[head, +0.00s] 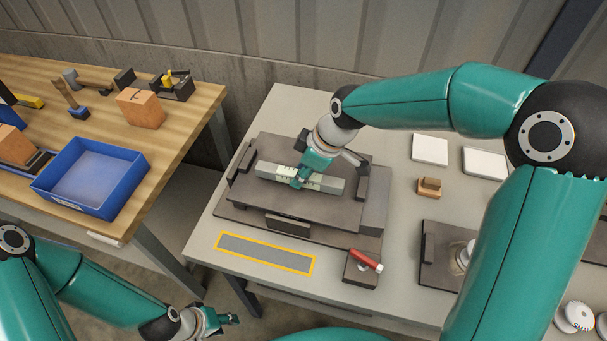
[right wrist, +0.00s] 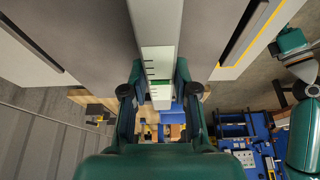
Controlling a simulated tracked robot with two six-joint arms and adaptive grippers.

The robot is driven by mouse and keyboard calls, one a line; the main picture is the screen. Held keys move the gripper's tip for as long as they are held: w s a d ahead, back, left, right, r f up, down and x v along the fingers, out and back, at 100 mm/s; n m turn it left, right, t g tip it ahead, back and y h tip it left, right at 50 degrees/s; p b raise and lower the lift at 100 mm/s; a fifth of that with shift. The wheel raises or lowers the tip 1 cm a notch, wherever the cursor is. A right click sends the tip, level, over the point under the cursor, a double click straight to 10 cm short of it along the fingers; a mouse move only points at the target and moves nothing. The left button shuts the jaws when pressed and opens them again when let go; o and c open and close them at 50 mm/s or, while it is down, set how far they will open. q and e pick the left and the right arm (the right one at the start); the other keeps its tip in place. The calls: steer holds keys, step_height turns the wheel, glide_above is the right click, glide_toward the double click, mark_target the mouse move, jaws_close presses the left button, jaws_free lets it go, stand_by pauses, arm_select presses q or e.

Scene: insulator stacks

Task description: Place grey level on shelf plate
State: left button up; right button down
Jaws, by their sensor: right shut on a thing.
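The grey level (head: 330,184) is a long pale bar with dark marks along one part. It lies lengthwise over a dark stepped plate (head: 300,206) on the grey table, between upright dark blocks; I cannot tell whether it touches the plate. My right gripper (head: 300,181) is shut on the level near its left part and hides some of it. The right wrist view shows the level (right wrist: 158,55) between both fingers. My left gripper (head: 219,321) is low in the head view, away from the level; its finger opening is unclear. I cannot tell which surface is the shelf plate.
A grey strip with a yellow border (head: 265,254) lies bare at the table's front. A dark block with a red handle (head: 366,262) stands to its right. White tiles (head: 430,149) lie behind. A blue tray (head: 93,177) is on the wooden bench.

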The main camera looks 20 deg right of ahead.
steer(key=shift+f, duration=0.8)
steer(key=c, duration=0.9)
jaws_free()
steer(key=shift+r, duration=0.1)
steer(key=b+v, duration=0.1)
steer(key=v, duration=1.1)
steer(key=shift+w, duration=0.1)
